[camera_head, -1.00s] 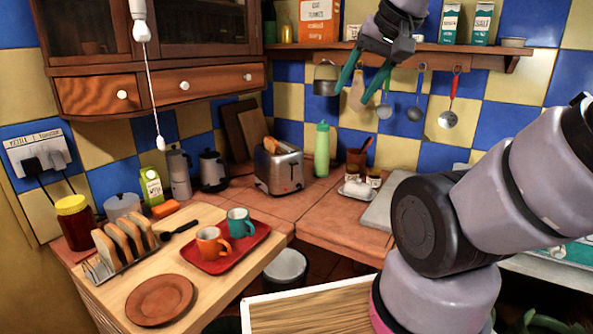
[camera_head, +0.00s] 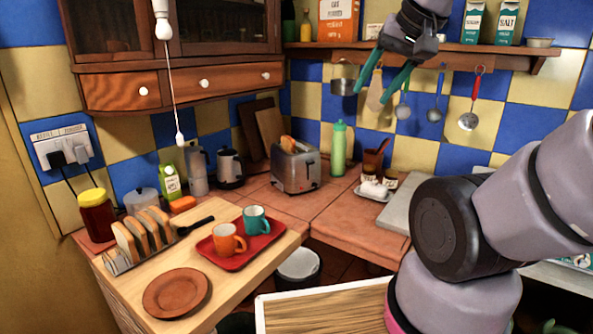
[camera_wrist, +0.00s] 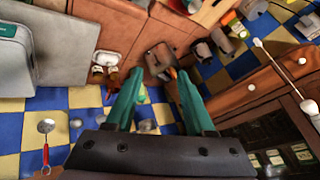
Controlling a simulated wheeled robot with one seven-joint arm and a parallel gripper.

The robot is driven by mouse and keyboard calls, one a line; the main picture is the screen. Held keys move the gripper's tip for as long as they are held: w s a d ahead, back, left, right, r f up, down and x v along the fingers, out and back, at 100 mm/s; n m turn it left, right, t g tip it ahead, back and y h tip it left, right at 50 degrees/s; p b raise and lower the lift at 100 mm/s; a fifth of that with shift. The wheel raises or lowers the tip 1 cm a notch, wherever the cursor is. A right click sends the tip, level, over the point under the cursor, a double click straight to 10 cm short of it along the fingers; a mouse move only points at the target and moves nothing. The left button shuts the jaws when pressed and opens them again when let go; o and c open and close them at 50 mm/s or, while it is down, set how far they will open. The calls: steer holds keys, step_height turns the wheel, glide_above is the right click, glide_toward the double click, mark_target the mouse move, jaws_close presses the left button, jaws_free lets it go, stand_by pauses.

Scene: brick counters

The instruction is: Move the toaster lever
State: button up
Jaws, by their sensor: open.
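The toaster (camera_head: 297,174) is a silver metal box with toast showing in its top slot. It stands on the tiled counter near the back corner. Its lever is too small to make out clearly. My gripper (camera_head: 379,84) has green fingers and is open and empty, high above the counter by the wall shelf, to the right of the toaster and apart from it. In the wrist view my gripper (camera_wrist: 160,74) shows its two fingers spread, with the toaster (camera_wrist: 158,58) partly visible between and beyond their tips.
A green bottle (camera_head: 339,148) stands just right of the toaster, and a kettle (camera_head: 230,167) to its left. Utensils hang under the shelf (camera_head: 460,50) near my gripper. A red tray (camera_head: 260,252) with two mugs sits in front. The counter (camera_head: 345,222) before the toaster is clear.

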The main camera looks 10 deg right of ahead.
steer(key=shift+w+r, duration=0.1)
steer(key=shift+w, duration=0.1)
jaws_close()
steer(key=w+f+n+g, duration=0.2)
steer(key=w+n+g, duration=0.15)
steer(key=w, duration=2.05)
steer(key=w+a+f+n+g+h, duration=0.1)
steer(key=w+f+n, duration=0.3)
steer(key=w+f, duration=1.4)
step_height(320, 180, down, 3)
steer(key=shift+w+a+r+n+g+h, duration=0.15)
steer(key=shift+w+a+n+g+h, duration=0.2)
steer(key=shift+g, duration=0.4)
steer(key=shift+s, duration=0.1)
